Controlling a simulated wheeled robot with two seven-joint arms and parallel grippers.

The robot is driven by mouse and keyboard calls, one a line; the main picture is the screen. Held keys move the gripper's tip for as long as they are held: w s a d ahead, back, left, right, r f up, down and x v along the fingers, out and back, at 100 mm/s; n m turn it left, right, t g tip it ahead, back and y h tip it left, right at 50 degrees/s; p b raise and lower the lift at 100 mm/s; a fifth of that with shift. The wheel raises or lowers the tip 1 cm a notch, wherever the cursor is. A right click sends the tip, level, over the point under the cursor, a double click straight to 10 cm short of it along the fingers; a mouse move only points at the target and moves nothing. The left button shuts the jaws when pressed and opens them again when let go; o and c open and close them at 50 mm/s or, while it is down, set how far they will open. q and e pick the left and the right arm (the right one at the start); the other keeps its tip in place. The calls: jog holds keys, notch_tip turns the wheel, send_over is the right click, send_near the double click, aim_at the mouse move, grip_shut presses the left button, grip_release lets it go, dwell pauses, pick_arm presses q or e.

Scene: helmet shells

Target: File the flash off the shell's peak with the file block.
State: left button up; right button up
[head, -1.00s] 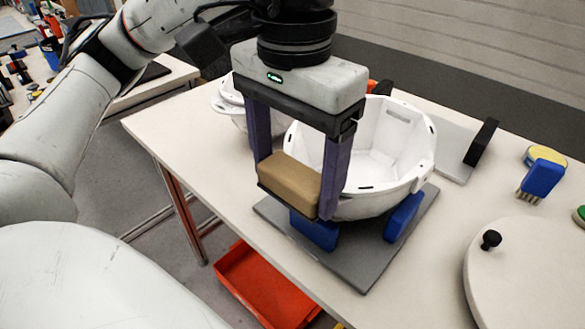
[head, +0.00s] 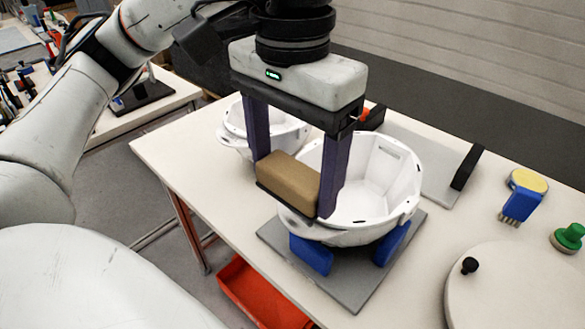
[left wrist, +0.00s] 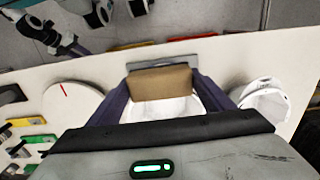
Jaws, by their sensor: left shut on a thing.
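My left gripper (head: 297,180) is shut on the file block (head: 289,180), a tan block with a dark underside, held between its two purple fingers. The block also shows in the left wrist view (left wrist: 160,83). The white helmet shell (head: 375,185) sits open side up in a grey fixture (head: 365,285) with blue supports (head: 311,254). The block is over the shell's near left edge and hides part of it. I cannot tell whether it touches the shell. My right gripper is not in view.
A second white shell (head: 235,132) stands behind on the left. A grey plate with a black handle (head: 467,167), a blue brush (head: 519,206), a yellow round pad (head: 528,180), a green knob (head: 568,237) and a round white disc (head: 520,290) lie to the right. A red bin (head: 255,297) is below the table.

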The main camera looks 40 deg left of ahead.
pick_arm(q)
jog(key=shift+f, duration=0.1)
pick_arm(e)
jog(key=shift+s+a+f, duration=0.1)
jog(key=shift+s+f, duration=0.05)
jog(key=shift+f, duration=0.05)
pick_arm(q)
jog(key=shift+f+b, duration=0.3)
jog(key=shift+s+a+f+m+b, duration=0.1)
jog(key=shift+a+f+m+b, duration=0.05)
jog(key=shift+f+b, duration=0.45)
jog(key=shift+a+f+m+b, duration=0.15)
jog(key=shift+f+b, duration=0.35)
jog(key=shift+f, duration=0.15)
jog(key=shift+a+f+b, duration=0.15)
jog(key=shift+f+b, duration=0.45)
jog(key=shift+f, duration=0.1)
jog(key=shift+s+a+f+b, duration=0.1)
jog(key=shift+f+b, duration=0.2)
jog(key=shift+f, duration=0.1)
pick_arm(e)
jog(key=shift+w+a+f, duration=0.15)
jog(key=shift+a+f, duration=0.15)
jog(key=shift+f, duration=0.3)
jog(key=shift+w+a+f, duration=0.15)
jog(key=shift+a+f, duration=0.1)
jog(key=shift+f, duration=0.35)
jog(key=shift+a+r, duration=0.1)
